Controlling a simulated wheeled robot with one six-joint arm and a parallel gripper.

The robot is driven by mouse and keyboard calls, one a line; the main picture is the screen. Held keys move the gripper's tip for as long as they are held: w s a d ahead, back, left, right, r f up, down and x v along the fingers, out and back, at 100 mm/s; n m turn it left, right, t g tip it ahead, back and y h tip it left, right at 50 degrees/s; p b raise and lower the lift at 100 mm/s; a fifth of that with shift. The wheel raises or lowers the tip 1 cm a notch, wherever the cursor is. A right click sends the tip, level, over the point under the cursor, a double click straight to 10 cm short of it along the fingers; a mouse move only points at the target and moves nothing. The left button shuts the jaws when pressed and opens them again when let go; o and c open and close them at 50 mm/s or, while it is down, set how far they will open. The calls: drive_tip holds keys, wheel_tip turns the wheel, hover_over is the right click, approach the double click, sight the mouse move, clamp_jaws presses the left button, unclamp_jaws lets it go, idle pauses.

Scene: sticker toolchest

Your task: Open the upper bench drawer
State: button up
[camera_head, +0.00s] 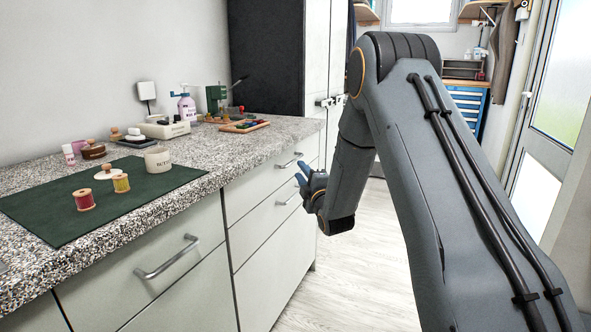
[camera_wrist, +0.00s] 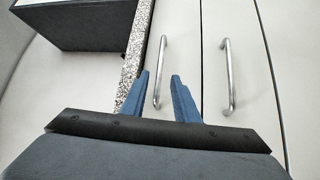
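The upper bench drawer (camera_head: 252,187) is a pale front directly under the speckled counter, and it looks shut. Its metal bar handle (camera_head: 290,161) also shows in the wrist view (camera_wrist: 159,90), nearest the counter edge. A second drawer handle (camera_head: 288,197) sits below it and shows further right in the wrist view (camera_wrist: 228,75). My gripper (camera_head: 301,174) is in front of the drawers, close to the upper handle. In the wrist view its two blue fingers (camera_wrist: 160,76) are apart and empty, with the upper handle appearing between their tips. I cannot tell whether they touch it.
The counter (camera_head: 215,150) holds a green mat (camera_head: 130,210) with thread spools, a wooden tray (camera_head: 244,126) and a lotion bottle (camera_head: 186,105). Another drawer handle (camera_head: 168,257) projects at the near left. A dark cabinet (camera_head: 265,55) stands behind. The floor (camera_head: 360,270) beside the bench is clear.

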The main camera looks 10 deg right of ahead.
drive_tip(key=f+x, duration=0.1)
drive_tip(key=x, duration=0.5)
drive_tip(key=shift+w+r, duration=0.3)
drive_tip(key=shift+r, duration=0.2)
drive_tip(key=shift+c, duration=0.4)
clamp_jaws()
